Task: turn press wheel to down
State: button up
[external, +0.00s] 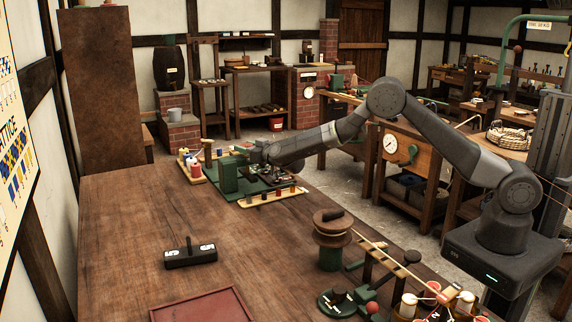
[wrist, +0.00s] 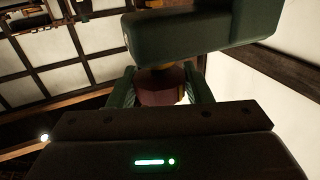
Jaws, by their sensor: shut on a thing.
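The green press (external: 229,178) stands on the far end of the big wooden table, and its green body (wrist: 200,38) fills the top of the wrist view. Just below that body, a dark maroon part (wrist: 163,82), apparently the press wheel, sits between the two green fingers of my gripper (wrist: 163,94). My gripper is shut on it. In the external view my gripper (external: 262,157) reaches the right side of the press, and the wheel cannot be made out there. Which way the wheel is turned cannot be told.
Spools (external: 196,171) stand left of the press, and a tray of small pegs (external: 272,197) lies in front. A black switch box (external: 190,254), a red tray (external: 204,306) and a wooden reel (external: 332,228) are nearer. The table's middle is clear.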

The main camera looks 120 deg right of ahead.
jog(key=shift+r+p, duration=0.15)
jog(key=shift+p, duration=0.2)
jog(key=m+g+p, duration=0.1)
jog(key=g+p, duration=0.1)
jog(key=p, duration=0.1)
jog(key=shift+r+m+h, duration=0.15)
jog(key=shift+m+h, duration=0.15)
jog(key=shift+h, duration=0.1)
jog(key=m+g+p, duration=0.1)
jog(key=g, duration=0.1)
jog(key=shift+g, duration=0.3)
jog(key=m+g, duration=0.1)
jog(key=g, duration=0.1)
jog(key=m+g, duration=0.2)
jog(key=shift+f, duration=0.4)
jog(key=shift+m+g+b, duration=0.55)
jog(key=shift+m+g, duration=0.25)
jog(key=shift+g, duration=0.4)
jog(key=shift+r, duration=0.15)
jog(key=o, duration=1)
